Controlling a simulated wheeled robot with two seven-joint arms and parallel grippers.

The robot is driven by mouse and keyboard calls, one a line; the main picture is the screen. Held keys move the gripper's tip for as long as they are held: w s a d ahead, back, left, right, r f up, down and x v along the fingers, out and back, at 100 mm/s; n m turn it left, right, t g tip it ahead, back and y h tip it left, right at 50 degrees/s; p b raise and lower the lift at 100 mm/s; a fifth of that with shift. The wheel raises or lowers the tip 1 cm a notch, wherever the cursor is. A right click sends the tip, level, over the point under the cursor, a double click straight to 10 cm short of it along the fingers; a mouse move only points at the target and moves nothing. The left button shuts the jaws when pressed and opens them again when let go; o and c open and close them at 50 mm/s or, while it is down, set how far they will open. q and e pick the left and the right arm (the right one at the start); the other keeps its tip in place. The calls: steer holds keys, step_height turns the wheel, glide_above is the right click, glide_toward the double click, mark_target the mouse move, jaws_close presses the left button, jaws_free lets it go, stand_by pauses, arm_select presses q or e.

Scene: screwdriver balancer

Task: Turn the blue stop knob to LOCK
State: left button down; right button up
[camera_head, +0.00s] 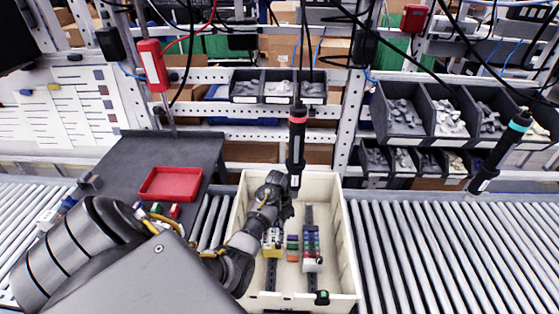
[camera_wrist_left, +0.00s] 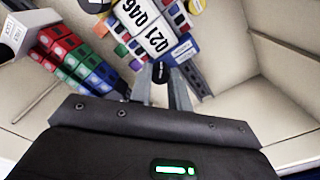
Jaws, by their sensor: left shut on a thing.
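My left gripper (camera_head: 274,222) reaches down into the beige crate (camera_head: 344,240) over a rail-mounted device with a yellow part (camera_head: 272,243). A blue part (camera_wrist_left: 184,49) is next to that label. My right gripper is out of view.
A second rail carries coloured terminal blocks (camera_head: 311,240), close to the right. A red-ringed screwdriver (camera_head: 297,145) hangs just above the crate, and a teal-ringed one (camera_head: 503,150) hangs far right. A red tray (camera_head: 171,184) lies on the dark side table (camera_head: 122,165). Rollers flank the crate.

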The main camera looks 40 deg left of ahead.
arm_select(q)
steer(key=c, duration=1.3)
jaws_free()
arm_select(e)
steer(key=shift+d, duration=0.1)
arm_select(q)
steer(key=shift+m, duration=0.3)
